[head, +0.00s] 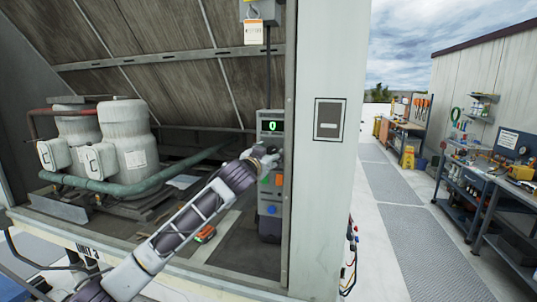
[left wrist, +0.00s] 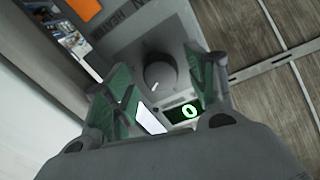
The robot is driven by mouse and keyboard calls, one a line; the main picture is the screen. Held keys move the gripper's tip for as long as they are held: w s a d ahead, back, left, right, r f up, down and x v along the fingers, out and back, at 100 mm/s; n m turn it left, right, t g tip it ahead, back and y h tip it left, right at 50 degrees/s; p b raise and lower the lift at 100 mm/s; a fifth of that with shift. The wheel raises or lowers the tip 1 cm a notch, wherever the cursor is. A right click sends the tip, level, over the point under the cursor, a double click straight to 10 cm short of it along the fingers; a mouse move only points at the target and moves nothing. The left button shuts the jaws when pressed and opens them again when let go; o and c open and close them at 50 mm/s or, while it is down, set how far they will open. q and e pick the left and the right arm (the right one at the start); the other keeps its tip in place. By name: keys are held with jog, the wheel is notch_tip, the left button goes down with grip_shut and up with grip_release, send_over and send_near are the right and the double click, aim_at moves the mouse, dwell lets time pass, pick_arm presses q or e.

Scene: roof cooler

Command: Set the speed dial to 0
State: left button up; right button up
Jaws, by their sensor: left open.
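The speed dial (left wrist: 159,76) is a round dark grey knob with a white mark, on the grey control box (head: 263,225). In the head view the dial is hidden behind my gripper. The green display (left wrist: 187,113) beside it reads 0, and it reads 0 in the head view (head: 272,126) too. My left gripper (head: 264,157) is in front of the box. In the left wrist view its green-padded fingers (left wrist: 162,68) are open, one on each side of the dial, with a gap visible around the knob. My right gripper is not in view.
An orange button (head: 279,180) and a blue button (head: 271,210) sit lower on the box. A grey post (head: 325,200) stands close on the right. White compressors (head: 125,140) with pipes stand at left. A walkway and workbenches (head: 480,170) lie at far right.

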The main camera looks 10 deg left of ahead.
pick_arm(q)
jog(key=c, duration=1)
jog(key=shift+c, duration=0.2)
jog(key=shift+f+n+b, duration=0.1)
jog(key=shift+n+b, duration=0.3)
jog(key=shift+n, duration=0.1)
jog(key=shift+f+n+b, duration=0.1)
jog(key=shift+n+b, duration=0.4)
jog(key=shift+n, duration=0.2)
jog(key=n+b, duration=0.1)
jog(key=n, duration=0.2)
jog(key=shift+d, duration=0.1)
jog(key=n, duration=0.3)
jog(key=shift+t+b, duration=0.3)
jog(key=shift+b, duration=0.1)
jog(key=shift+d+n+y, duration=0.1)
jog(key=shift+n+y, duration=0.2)
jog(key=shift+n, duration=1.9)
